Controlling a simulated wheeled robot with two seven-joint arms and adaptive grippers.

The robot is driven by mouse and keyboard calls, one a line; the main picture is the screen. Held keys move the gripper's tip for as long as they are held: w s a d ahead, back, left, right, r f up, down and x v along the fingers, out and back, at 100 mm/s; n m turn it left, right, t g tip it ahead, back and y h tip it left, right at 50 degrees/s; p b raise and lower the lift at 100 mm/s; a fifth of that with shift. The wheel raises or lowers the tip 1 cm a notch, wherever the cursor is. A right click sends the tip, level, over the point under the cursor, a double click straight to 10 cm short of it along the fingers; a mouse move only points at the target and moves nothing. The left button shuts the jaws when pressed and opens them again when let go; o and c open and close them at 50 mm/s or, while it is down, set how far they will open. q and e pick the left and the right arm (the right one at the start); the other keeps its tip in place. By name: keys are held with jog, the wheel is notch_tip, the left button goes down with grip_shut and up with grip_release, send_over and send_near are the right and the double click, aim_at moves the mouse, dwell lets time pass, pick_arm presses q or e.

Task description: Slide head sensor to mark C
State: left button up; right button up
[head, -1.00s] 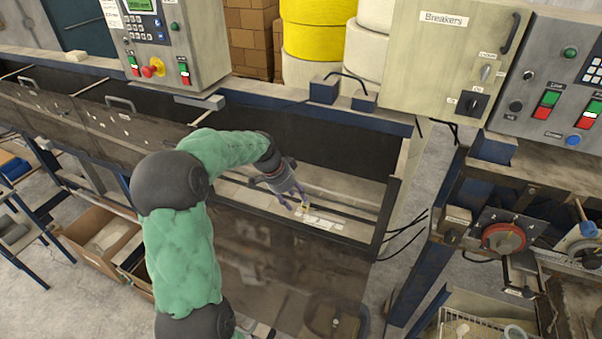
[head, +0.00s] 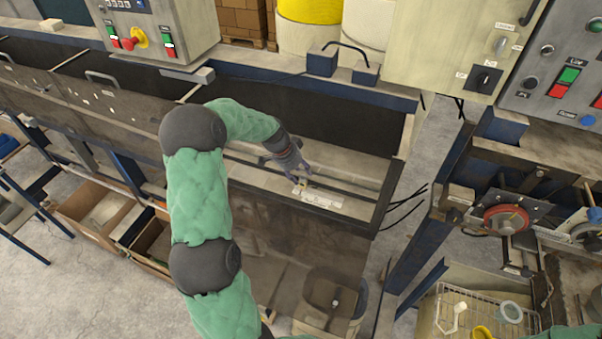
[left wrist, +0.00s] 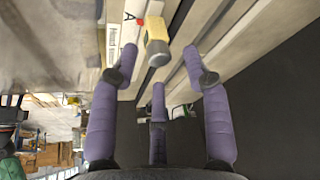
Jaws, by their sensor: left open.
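The head sensor, a small yellow block with a grey rounded end, shows in the left wrist view (left wrist: 155,42) just beyond and between the fingertips. In the head view it is a small yellow spot (head: 304,184) on the machine's rail ledge, partly hidden by my fingers. White mark labels (head: 322,197) lie on the ledge just right of it; their letters are too small to read. My left gripper (head: 299,174) is over the sensor, and its purple fingers (left wrist: 160,62) are spread apart around the space before it. My right gripper is out of view.
A dark frame wall (head: 344,217) bounds the ledge at the front right. A breaker cabinet (head: 437,45) and a control box (head: 157,30) stand above the trough. A wire basket (head: 478,318) sits at the lower right.

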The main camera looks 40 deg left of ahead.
pick_arm(q)
jog(key=shift+x, duration=0.9)
jog(key=shift+r, duration=0.1)
grip_shut()
jog(key=w+d, duration=0.1)
jog(key=d, duration=0.2)
jog(key=w+d+b, duration=0.1)
jog(key=d, duration=0.3)
jog(key=w+d+b, duration=0.1)
jog(key=d, duration=0.3)
jog(key=shift+w, duration=0.25)
jog(key=shift+w+d+r, duration=0.1)
jog(key=shift+w+d, duration=0.05)
jog(key=shift+d, duration=0.15)
jog(key=shift+c, duration=0.5)
grip_release()
jog(key=shift+o, duration=0.5)
jog(key=shift+w+d, duration=0.1)
jog(key=shift+d, duration=0.15)
